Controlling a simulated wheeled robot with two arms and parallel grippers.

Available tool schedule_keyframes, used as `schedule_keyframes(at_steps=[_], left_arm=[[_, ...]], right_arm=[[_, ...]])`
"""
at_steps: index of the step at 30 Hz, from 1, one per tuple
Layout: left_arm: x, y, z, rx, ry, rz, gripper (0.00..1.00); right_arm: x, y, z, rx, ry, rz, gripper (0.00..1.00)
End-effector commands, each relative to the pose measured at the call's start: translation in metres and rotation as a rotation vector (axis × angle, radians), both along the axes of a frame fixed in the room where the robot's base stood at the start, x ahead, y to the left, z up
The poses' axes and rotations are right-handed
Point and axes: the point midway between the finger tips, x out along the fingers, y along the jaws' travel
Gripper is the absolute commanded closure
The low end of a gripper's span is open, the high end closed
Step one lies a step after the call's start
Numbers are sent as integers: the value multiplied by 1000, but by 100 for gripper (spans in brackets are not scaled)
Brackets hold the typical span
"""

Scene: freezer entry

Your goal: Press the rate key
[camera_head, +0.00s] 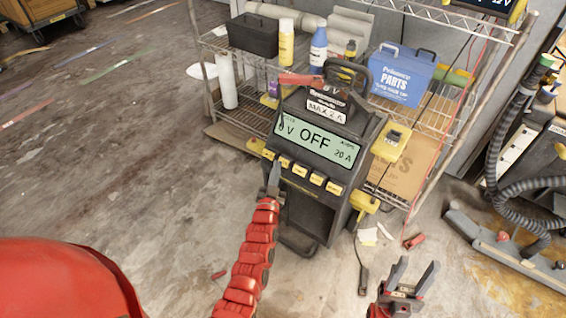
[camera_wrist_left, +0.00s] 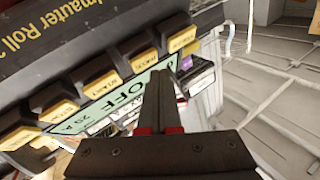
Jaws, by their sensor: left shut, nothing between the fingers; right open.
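A dark charger unit (camera_head: 318,215) stands upright with a green screen (camera_head: 318,145) reading "0 V", "OFF" and "20 A". Below the screen runs a row of several yellow keys (camera_head: 317,179). The keys also show in the left wrist view (camera_wrist_left: 101,80), tilted. Their lettering is too small or blurred to tell which is the rate key. My left gripper (camera_head: 274,168) is shut and empty, its tips close to the left end of the row; contact cannot be told. Its fingers show in the left wrist view (camera_wrist_left: 159,82). My right gripper (camera_head: 411,269) is open and empty, low at the right.
A wire shelf (camera_head: 440,118) behind the charger holds bottles, a black bin (camera_head: 253,36) and a blue parts box (camera_head: 400,75). A corrugated hose (camera_head: 497,150) and machine stand at the right. The floor at left is mostly open.

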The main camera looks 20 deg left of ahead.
Motion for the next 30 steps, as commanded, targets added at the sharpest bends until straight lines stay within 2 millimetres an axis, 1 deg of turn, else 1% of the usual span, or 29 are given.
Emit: schedule_keyframes(at_steps=[20,30], left_arm=[[0,0,0,0,0,0,100],[7,-2,-5,0,2,0,100]], right_arm=[[0,0,0,0,0,0,50],[0,0,-1,0,0,0,50]])
